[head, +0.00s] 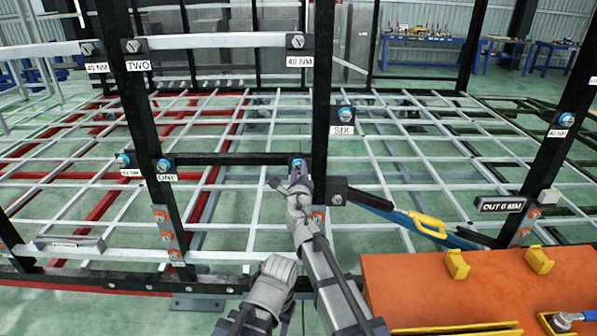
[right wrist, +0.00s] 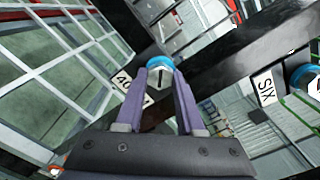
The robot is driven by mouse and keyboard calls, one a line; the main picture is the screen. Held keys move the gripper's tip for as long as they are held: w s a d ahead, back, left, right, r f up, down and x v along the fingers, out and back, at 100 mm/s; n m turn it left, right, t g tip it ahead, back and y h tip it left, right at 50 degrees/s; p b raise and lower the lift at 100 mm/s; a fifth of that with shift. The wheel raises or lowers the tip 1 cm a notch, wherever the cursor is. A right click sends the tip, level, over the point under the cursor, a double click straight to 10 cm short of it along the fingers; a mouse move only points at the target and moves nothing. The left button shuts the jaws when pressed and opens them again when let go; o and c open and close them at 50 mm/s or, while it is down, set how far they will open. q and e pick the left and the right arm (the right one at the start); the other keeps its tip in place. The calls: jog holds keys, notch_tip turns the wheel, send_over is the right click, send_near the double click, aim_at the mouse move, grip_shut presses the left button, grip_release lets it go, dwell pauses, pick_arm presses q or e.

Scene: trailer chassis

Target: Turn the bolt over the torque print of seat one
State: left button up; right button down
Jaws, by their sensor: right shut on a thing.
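My right gripper (head: 296,172) is shut on a bolt (head: 297,162) with a blue collar at the right end of the dark bar (head: 230,159). In the right wrist view the purple fingertips (right wrist: 160,80) sit on either side of the bolt's pale head (right wrist: 160,73), which has a dark line on it. A "40 NM" torque print (right wrist: 131,88) shows beside it, partly hidden by a finger. The ONE label (head: 166,178) is under another blue-collared bolt (head: 163,165) at the bar's left end.
Dark upright posts (head: 322,90) flank the bar. A yellow-handled blue tool (head: 428,224) is at lower right, near an orange surface (head: 420,285) with yellow blocks.

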jog(key=shift+w+d, duration=0.1)
jog(key=shift+w, duration=0.05)
dwell(0.3)
jog(key=c, duration=0.5)
grip_release()
pick_arm(q)
jog(key=shift+w, duration=0.1)
jog(key=shift+s+a, duration=0.6)
jog(key=shift+s, duration=0.3)
pick_arm(e)
jog(key=s, duration=0.7)
jog(key=shift+s, duration=0.4)
